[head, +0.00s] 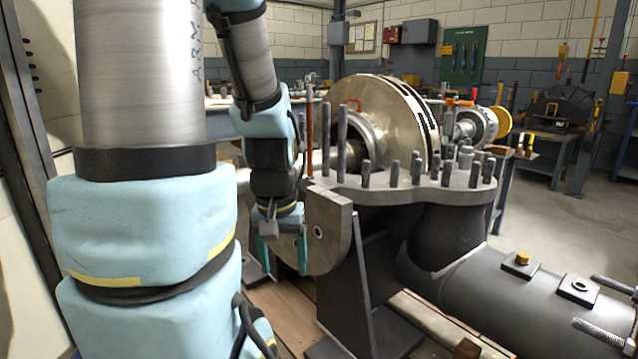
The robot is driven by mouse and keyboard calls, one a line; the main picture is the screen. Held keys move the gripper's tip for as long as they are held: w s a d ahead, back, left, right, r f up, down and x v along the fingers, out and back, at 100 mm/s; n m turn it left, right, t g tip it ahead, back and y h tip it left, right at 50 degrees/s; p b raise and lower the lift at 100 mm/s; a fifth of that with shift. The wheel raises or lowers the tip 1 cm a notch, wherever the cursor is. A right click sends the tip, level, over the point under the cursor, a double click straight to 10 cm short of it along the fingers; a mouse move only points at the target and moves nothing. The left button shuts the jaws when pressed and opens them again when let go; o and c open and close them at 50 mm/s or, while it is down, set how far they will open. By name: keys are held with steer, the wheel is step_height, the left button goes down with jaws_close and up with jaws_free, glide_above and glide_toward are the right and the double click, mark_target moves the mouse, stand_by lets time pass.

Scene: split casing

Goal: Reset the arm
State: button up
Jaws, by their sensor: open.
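My arm, light blue and metal, fills the left of the head view, with its wrist reaching down near the middle. My gripper (283,254) points downward with its two teal fingers apart. It hangs just left of the grey end of the casing's flange, and I see nothing between the fingers. Whether the right finger touches the flange end I cannot tell. The split casing (445,200) is a dark grey lower half with a flat flange carrying several upright studs. A large pale metal impeller (385,115) sits in it.
A large dark pipe (500,290) runs to the lower right, with threaded rods at its end. A wooden surface (290,315) lies below my gripper. Benches with tools stand at the back, and a green tool board (464,55) hangs on the wall. Open floor lies at the right.

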step_height(320, 180, up, 25)
steer(key=p, duration=2.3)
steer(key=shift+r, duration=0.1)
